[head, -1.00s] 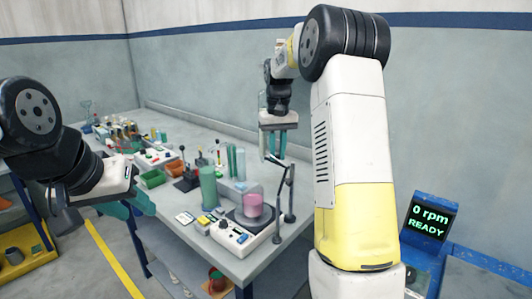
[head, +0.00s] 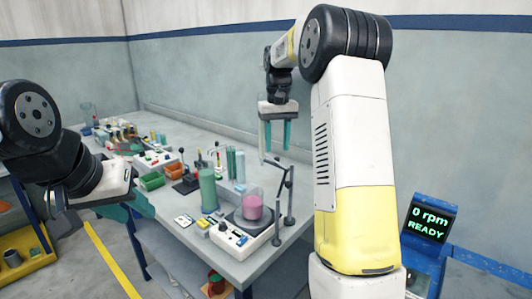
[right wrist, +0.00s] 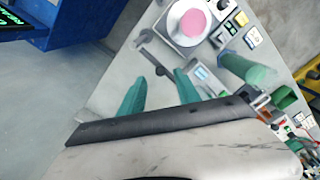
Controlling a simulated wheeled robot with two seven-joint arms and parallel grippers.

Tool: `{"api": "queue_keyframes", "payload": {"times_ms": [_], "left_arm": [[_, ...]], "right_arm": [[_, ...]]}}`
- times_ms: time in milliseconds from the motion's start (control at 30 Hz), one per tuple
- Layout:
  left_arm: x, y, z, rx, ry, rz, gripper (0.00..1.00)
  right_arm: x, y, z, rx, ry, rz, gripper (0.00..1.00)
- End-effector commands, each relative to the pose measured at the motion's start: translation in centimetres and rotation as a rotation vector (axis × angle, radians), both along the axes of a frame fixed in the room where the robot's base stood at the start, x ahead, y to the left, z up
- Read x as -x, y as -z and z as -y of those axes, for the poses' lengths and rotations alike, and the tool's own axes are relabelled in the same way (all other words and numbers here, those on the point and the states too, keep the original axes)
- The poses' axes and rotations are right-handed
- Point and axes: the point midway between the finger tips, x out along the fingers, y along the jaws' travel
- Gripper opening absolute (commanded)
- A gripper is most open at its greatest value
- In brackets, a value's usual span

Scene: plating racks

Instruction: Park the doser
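I cannot tell for sure which thing is the doser. A dark metal stand (head: 290,200) with upright posts and a jointed upper arm stands at the table's front right corner; it also shows in the right wrist view (right wrist: 145,37). My right gripper (head: 276,146) hangs above and behind that stand, its teal fingers pointing down. In the right wrist view its fingers (right wrist: 158,92) are apart with only bare tabletop between them. My left gripper (head: 134,205) is left of the table's front edge; whether its fingers are apart is unclear.
A pink-filled beaker (head: 252,207) sits on a white instrument (head: 232,240) next to the stand. A tall green cylinder (head: 208,190) is left of it. Several bottles and small devices crowd the table's far left. A blue cabinet with a screen (head: 430,218) is at right.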

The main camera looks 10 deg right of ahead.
Motion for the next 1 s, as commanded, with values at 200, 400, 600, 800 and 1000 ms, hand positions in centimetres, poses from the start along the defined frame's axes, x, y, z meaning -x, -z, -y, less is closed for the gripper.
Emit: {"api": "queue_keyframes", "payload": {"times_ms": [200,400,600,800,1000], "left_arm": [[0.0,0.0,0.0,0.000,0.000,0.000,0.38],[0.0,0.0,0.0,0.000,0.000,0.000,0.38],[0.0,0.0,0.0,0.000,0.000,0.000,0.38],[0.0,0.0,0.0,0.000,0.000,0.000,0.38],[0.0,0.0,0.0,0.000,0.000,0.000,0.38]], "right_arm": [[-0.1,-3.2,0.0,0.000,0.000,0.002,0.39],[0.0,-3.9,0.0,0.000,0.000,0.000,0.39],[0.0,-3.9,0.0,0.000,0.000,0.000,0.39],[1.7,-5.0,-0.2,-0.017,-0.003,0.034,0.39],[8.2,-7.6,-1.2,-0.070,-0.014,0.154,0.39]]}}
